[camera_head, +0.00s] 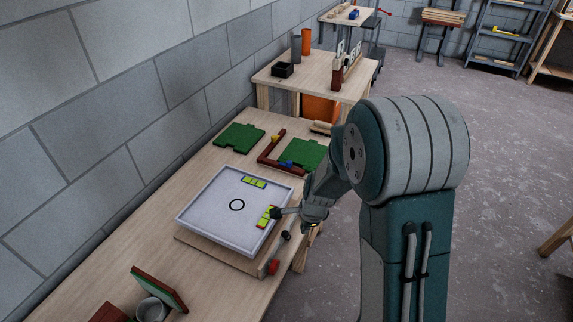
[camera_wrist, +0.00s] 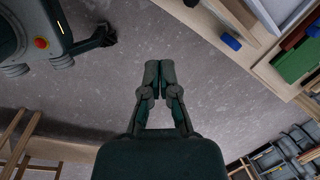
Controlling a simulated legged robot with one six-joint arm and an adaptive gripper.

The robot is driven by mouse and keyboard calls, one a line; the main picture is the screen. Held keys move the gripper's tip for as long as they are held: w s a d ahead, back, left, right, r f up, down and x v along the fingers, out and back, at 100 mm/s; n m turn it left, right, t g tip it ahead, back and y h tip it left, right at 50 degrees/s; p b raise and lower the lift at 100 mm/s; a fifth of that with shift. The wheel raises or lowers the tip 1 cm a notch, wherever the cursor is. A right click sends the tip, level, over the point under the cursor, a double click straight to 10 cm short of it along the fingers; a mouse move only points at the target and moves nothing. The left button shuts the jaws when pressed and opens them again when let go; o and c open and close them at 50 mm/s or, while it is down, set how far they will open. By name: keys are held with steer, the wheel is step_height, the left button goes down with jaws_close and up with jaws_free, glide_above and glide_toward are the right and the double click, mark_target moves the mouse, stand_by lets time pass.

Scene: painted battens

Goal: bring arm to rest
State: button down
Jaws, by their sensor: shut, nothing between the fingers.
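My gripper (camera_head: 277,213) is shut and empty at the end of my bent arm. In the wrist view the closed fingers (camera_wrist: 159,70) show against the grey floor, with bench edges at the upper right.
The tray stands on a wooden bench (camera_head: 215,160) along the block wall. Green boards (camera_head: 239,138) and a dark red angled bar (camera_head: 268,155) lie behind it. A red knob (camera_head: 273,267) is near the front edge. Open floor (camera_head: 480,200) lies to the right.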

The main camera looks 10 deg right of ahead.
steer(key=s+r+n+t, duration=0.1)
steer(key=s+r+n, duration=0.35)
steer(key=r, duration=0.45)
steer(key=s+r+n+t, duration=0.1)
steer(key=s+r+n, duration=0.35)
steer(key=r, duration=0.45)
steer(key=s+r+n, duration=0.4)
steer(key=s, duration=0.2)
steer(key=s+r+n+t+h, duration=0.1)
steer(key=s+r+n, duration=0.2)
steer(key=s, duration=0.3)
steer(key=shift+d+r+n+t, duration=0.3)
steer(key=shift+d+r+n, duration=0.1)
steer(key=shift+n, duration=0.5)
